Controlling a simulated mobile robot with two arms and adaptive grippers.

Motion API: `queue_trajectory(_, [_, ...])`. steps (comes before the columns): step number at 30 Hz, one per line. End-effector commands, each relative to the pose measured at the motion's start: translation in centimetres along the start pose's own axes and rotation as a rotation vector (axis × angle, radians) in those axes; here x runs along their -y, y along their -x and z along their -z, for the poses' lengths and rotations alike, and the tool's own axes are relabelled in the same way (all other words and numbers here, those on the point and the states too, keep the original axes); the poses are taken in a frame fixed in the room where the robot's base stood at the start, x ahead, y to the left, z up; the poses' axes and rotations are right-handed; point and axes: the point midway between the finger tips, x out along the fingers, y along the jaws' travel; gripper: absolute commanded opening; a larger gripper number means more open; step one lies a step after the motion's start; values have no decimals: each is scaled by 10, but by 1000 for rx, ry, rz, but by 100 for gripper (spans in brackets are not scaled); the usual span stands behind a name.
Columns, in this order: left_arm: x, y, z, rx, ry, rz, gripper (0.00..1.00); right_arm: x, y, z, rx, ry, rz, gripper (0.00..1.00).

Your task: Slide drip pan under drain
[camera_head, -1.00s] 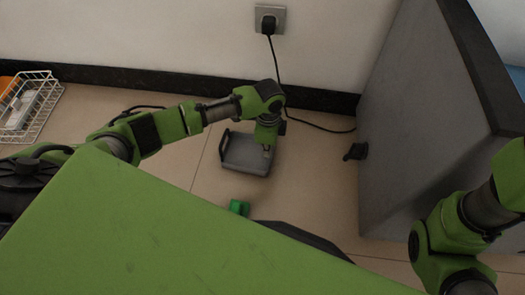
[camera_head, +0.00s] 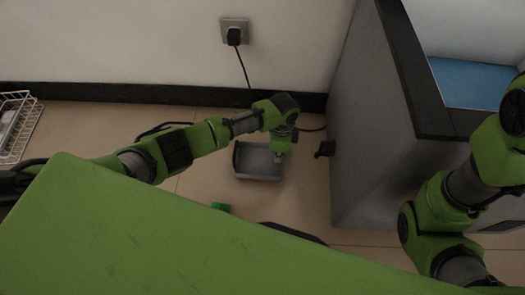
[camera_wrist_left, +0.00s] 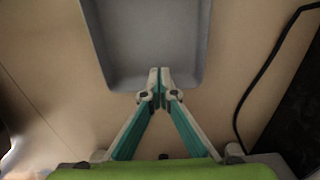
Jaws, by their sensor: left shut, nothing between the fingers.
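The grey drip pan (camera_head: 257,174) lies on the tiled floor, left of the black drain spout (camera_head: 325,149) on the side of the grey cabinet, with a gap between them. My left gripper (camera_head: 279,157) points down at the pan's right side. In the left wrist view its fingertips (camera_wrist_left: 160,73) are together and empty, at the rim of the pan (camera_wrist_left: 150,35); whether they touch it I cannot tell. My right arm shows at the right edge, but its gripper is out of view.
The grey cabinet (camera_head: 372,130) stands at the right. A black cable hangs from the wall socket (camera_head: 234,32) and runs along the floor behind the pan. A small green object (camera_head: 220,207) lies in front. A white wire basket (camera_head: 17,125) is at far left.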

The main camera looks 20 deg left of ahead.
Motion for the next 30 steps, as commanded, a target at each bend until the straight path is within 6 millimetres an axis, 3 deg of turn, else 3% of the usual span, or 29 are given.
queue_trajectory(1, [-1,1,16,-5,-2,-1,0,0,0,0,1,-1,0,40])
queue_trajectory(4, [-1,0,36,-4,-1,-1,0,1,4,-1,6,-3,-2,40])
queue_trajectory(11, [-1,-1,62,-2,-1,-1,0,2,8,-1,12,-4,-2,40])
queue_trajectory(28, [-2,3,58,1,1,-1,0,0,-3,-1,-4,-1,0,40])
queue_trajectory(30, [-4,4,53,1,2,-1,0,-5,4,-14,36,-4,-17,40])
